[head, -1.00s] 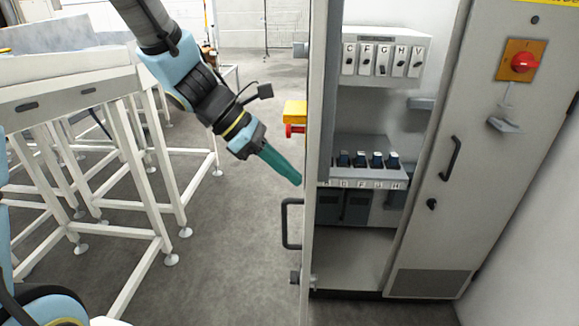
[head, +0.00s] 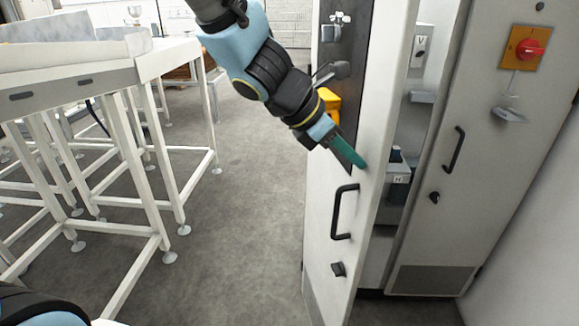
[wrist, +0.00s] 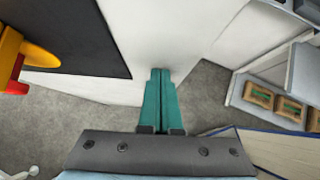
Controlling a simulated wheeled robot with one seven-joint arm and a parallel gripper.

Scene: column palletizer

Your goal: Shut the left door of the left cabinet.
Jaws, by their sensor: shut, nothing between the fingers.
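The left door (head: 330,269) of the cabinet is white and stands partly open, with a black handle (head: 343,212) and a small black latch knob below it. My gripper (head: 361,165), with teal fingers, is at the outer face of the door, above the handle. The fingers are shut and empty. In the wrist view my gripper (wrist: 160,72) points at the white door panel (wrist: 165,35); the tips look at or very near it, and I cannot tell if they touch.
The cabinet's right door (head: 422,239) is shut and carries a red switch (head: 528,49) on an orange plate. A yellow part (head: 330,100) sits on the left door behind my gripper. A white conveyor frame (head: 150,180) stands at left; grey floor lies clear between.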

